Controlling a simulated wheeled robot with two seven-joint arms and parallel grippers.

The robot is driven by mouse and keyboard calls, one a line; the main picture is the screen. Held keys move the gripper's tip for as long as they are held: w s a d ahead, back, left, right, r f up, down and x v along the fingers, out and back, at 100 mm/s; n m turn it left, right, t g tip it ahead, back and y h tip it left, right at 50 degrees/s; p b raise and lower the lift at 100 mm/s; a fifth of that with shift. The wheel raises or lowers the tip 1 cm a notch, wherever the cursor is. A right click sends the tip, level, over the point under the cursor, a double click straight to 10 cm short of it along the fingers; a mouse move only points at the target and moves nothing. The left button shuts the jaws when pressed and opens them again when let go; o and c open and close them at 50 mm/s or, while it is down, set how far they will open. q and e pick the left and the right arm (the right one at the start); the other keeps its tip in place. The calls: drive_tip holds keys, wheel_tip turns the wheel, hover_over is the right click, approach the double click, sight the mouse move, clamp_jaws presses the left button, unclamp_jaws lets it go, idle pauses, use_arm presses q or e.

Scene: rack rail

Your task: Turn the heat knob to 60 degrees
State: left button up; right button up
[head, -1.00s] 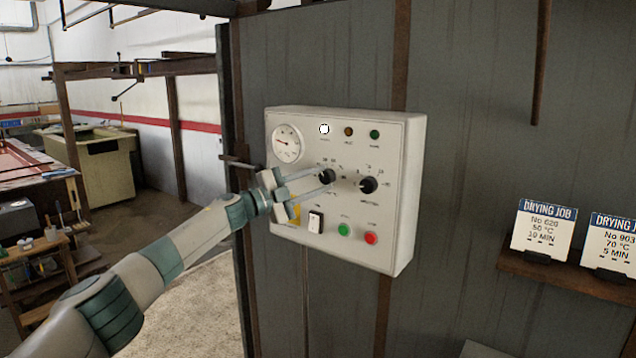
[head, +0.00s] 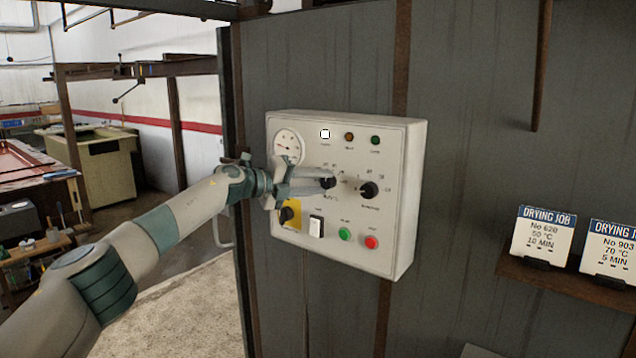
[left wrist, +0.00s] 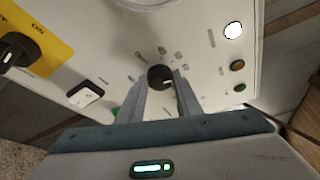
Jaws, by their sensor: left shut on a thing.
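The white control box (head: 410,200) hangs on a grey metal wall. On it is a small round black knob (head: 330,184), which I take for the heat knob; its printed scale is too small to read. My left gripper (head: 322,180) reaches in from the left and is shut on this knob. In the left wrist view the fingers (left wrist: 161,92) lie on either side of the knob (left wrist: 160,76), and a light pointer mark shows on its face. A second black knob (head: 369,190) sits to its right, untouched. My right gripper is not in view.
The box also has a round gauge (head: 288,146), a black switch on a yellow plate (head: 290,214), a white rocker switch (head: 316,227), a green button (head: 345,234) and a red button (head: 371,242). The white lamp (head: 325,134) is lit. Drying job cards (head: 543,236) stand on a shelf at right.

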use_arm(q)
drive_tip(key=shift+f, duration=0.1)
idle(0.4)
drive_tip(key=o, duration=1)
drive_tip(key=shift+o, duration=0.2)
drive_tip(key=shift+s+a, duration=0.1)
